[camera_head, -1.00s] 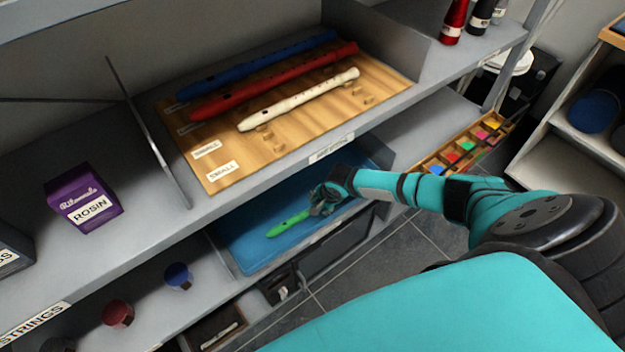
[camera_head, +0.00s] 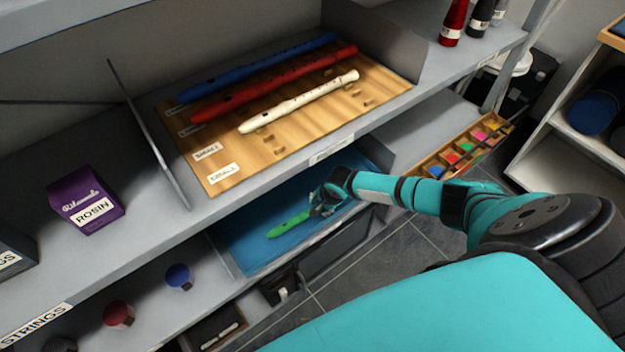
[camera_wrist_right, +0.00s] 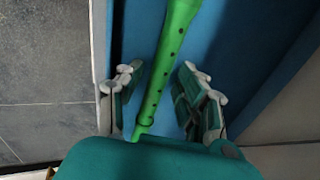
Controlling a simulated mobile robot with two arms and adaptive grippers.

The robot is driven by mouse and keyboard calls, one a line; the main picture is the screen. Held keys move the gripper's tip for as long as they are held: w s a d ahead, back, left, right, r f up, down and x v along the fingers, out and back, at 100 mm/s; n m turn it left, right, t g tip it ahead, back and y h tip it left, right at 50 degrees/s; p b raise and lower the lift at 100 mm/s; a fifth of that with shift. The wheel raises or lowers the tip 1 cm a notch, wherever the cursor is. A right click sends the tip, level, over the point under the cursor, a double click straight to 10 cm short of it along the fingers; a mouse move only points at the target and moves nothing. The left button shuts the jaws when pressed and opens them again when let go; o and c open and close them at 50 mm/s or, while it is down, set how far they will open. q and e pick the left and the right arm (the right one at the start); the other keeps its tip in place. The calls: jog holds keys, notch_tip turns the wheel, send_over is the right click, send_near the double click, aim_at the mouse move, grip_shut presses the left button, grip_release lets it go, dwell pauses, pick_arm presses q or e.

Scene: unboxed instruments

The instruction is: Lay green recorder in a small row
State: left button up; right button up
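The green recorder (camera_head: 288,225) lies in a blue-lined tray (camera_head: 250,247) on the lower shelf. It also shows in the right wrist view (camera_wrist_right: 172,52), running lengthwise between the fingers. My right gripper (camera_head: 326,199) is at the recorder's right end. In the right wrist view its fingers (camera_wrist_right: 162,82) are spread, with gaps on both sides of the recorder. On the upper shelf, a wooden board (camera_head: 235,165) holds a blue recorder (camera_head: 255,68), a red recorder (camera_head: 275,82) and a white recorder (camera_head: 300,101). Its two front labels read SMALL. My left gripper is not in view.
The board's front strip is bare except for small pegs. A grey upper-shelf edge (camera_head: 290,165) overhangs the tray. A purple rosin box (camera_head: 86,200) stands left of an upright divider (camera_head: 150,135). A compartmented wooden box (camera_head: 465,150) with coloured pieces sits right of the tray.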

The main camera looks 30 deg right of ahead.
grip_shut()
jog(key=shift+r+p, duration=0.75)
jog(key=shift+p, duration=0.25)
dwell(0.8)
jog(key=shift+r+p, duration=2.15)
jog(key=shift+p, duration=0.25)
